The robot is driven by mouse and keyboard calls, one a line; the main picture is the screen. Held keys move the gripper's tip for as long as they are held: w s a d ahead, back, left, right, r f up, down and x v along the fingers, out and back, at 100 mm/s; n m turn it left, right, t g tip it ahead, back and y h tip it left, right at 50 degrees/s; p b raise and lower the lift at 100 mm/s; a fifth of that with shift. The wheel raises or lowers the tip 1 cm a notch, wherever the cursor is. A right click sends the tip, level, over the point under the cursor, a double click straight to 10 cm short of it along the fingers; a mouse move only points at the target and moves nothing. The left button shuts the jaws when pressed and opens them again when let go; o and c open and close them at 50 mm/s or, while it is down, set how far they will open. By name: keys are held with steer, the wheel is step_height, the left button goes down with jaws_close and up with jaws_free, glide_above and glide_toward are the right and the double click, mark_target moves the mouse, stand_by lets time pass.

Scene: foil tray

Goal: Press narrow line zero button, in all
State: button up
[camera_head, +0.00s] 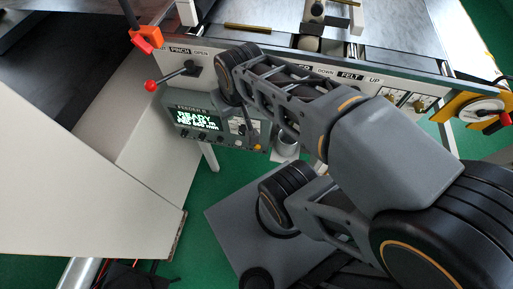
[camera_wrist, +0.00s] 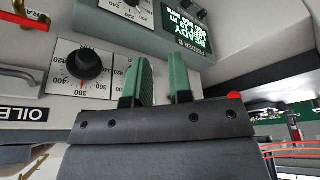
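The feeder control box (camera_head: 165,103) is grey, with a lit display (camera_head: 197,120) reading READY and a row of small dark knobs or buttons (camera_head: 207,136) below it. In the wrist view the box is upside down at the top, its display (camera_wrist: 185,22) partly cut off. Small dark buttons (camera_wrist: 201,14) show beside it. Their labels are too small to read, so I cannot tell which is the narrow line zero button. My gripper (camera_wrist: 164,78) has two green fingers, apart with nothing between them, pointing towards the box.
A red-ended lever (camera_head: 150,86) stands out left of the box. A white slanted panel (camera_head: 75,190) fills the lower left. Green floor shows below the box.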

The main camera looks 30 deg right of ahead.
jaws_close()
stand_by(1.2)
